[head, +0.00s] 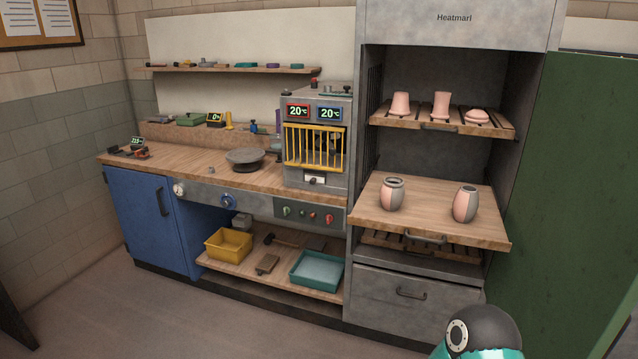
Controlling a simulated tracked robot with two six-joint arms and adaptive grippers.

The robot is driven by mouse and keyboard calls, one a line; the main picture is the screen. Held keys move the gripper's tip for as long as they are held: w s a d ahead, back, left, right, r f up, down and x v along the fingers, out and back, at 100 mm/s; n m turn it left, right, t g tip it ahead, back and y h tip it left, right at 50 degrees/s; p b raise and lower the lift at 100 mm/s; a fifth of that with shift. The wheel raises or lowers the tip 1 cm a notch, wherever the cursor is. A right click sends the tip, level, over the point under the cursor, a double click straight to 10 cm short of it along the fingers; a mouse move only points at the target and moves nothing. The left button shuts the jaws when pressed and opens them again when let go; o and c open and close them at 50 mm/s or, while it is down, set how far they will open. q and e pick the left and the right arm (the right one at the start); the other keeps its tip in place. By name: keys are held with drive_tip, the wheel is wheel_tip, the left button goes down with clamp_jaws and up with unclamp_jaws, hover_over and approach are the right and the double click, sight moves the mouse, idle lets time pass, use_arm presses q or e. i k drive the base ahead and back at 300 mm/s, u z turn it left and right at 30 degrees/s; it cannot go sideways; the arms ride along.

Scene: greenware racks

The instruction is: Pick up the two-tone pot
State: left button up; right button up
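Two pots with pink and grey areas stand upright on the pulled-out wooden shelf (425,208) of the Heatmari rack. The left pot (391,195) has a wide round belly, a dark open mouth and a grey rim. The right pot (465,205) is near the shelf's right side, with pink on its left and grey on its right. Both look two-tone, and I cannot tell which one the task means. The pots stand apart from each other. Neither of my grippers is in view.
An upper shelf (440,127) holds several pink pieces above the pots. A slatted shelf and a grey drawer (402,293) lie below. A green panel (580,190) stands close on the right. To the left are a small kiln (315,188) and a workbench (190,168).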

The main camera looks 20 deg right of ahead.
sight(392, 191)
drive_tip(key=i, duration=1.5)
drive_tip(key=z, duration=0.7)
